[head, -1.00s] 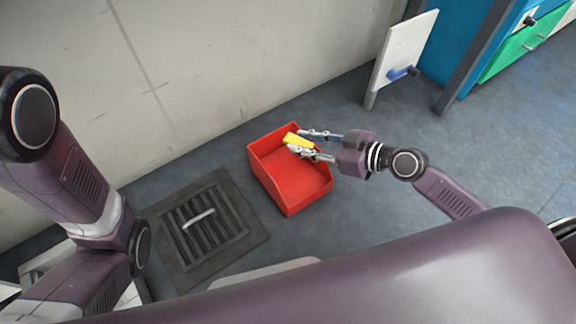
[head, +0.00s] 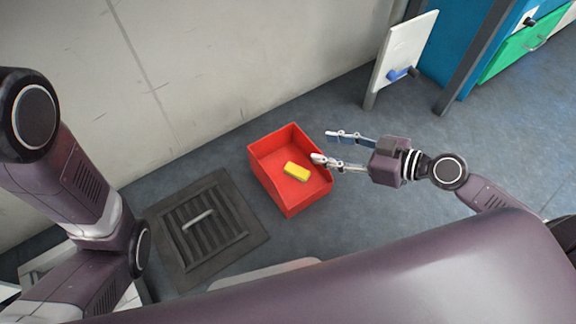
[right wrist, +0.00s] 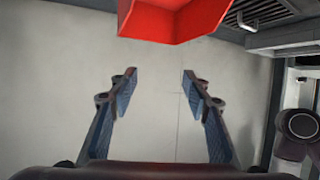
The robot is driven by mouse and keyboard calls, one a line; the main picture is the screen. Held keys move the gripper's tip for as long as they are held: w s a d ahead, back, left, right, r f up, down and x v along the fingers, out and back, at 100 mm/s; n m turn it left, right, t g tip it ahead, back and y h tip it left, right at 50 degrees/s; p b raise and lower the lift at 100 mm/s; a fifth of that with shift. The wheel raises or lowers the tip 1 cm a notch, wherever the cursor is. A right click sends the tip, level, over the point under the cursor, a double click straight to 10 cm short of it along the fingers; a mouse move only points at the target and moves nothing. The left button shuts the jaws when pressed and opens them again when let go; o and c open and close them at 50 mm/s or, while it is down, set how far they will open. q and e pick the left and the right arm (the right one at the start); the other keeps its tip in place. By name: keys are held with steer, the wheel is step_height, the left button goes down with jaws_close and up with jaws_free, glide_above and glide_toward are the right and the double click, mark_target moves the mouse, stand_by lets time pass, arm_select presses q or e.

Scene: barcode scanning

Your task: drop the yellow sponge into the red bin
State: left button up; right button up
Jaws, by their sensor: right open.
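The yellow sponge (head: 297,171) lies inside the red bin (head: 293,198), on its floor, in the head view. The bin stands on the grey floor and also shows at the top of the right wrist view (right wrist: 172,22), where its inside is hidden. My right gripper (head: 324,146) is open and empty at the bin's right side, with its lower finger by the rim. Its two spread fingers also show in the right wrist view (right wrist: 157,75) with nothing between them. My left arm shows at the left of the head view, but its gripper is out of frame.
A dark floor grate (head: 243,243) with a light handle lies left of the bin. A pale wall (head: 220,70) runs behind. A white panel with a blue handle (head: 404,45) stands at the upper right.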

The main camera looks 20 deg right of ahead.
steer(key=shift+v, duration=2.25)
steer(key=shift+d, duration=0.1)
